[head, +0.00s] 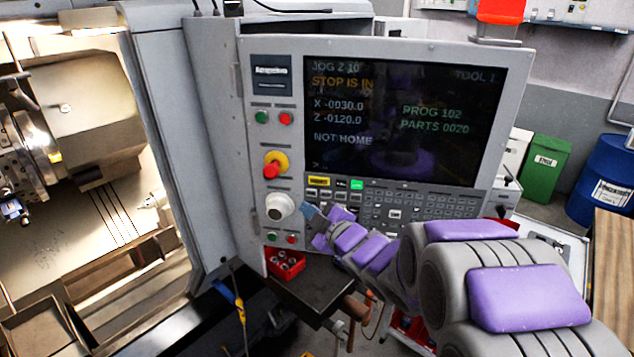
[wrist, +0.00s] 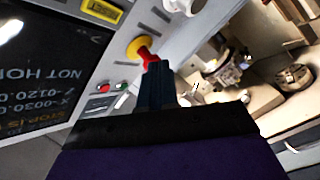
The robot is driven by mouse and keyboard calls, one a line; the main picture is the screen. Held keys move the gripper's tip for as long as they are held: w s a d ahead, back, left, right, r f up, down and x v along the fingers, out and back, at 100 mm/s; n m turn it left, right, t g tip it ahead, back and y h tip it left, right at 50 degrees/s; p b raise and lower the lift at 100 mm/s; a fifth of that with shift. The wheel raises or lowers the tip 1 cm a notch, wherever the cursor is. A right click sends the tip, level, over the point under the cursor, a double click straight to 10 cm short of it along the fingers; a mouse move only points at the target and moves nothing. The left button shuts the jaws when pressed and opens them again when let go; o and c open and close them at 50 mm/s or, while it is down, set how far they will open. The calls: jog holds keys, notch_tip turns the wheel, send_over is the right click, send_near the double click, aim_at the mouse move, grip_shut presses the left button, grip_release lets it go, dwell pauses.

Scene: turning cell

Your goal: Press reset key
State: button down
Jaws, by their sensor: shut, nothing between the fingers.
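The control panel (head: 385,110) of the lathe fills the middle of the head view. Its keyboard (head: 400,207) lies under the screen, with a yellow key (head: 318,181) and a green key (head: 357,185) in the top row. The yellow key also shows in the wrist view (wrist: 103,10). The labels are too small to read, so I cannot tell which key is reset. My gripper (head: 308,211) is shut and empty, beside the white handwheel knob (head: 280,206) and below the yellow key. In the wrist view its fingertips (wrist: 153,70) overlap the red stop button (wrist: 145,52); contact cannot be told.
The screen (head: 395,115) reads STOP IS IN and NOT HOME. The red stop button (head: 271,170) on its yellow base sits above the knob. A red box (head: 285,263) stands below the panel. The open lathe chamber (head: 80,180) is at left.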

jog(key=d, duration=0.1)
jog(key=p, duration=0.4)
send_near(309, 181)
jog(key=x, duration=0.4)
jog(key=shift+a, duration=0.5)
jog(key=shift+d, duration=0.2)
jog(key=shift+a, duration=0.25)
jog(key=shift+d, duration=0.15)
dwell(0.6)
jog(key=shift+w+d+p, duration=0.1)
jog(key=shift+w+p, duration=0.2)
jog(key=shift+w, duration=0.05)
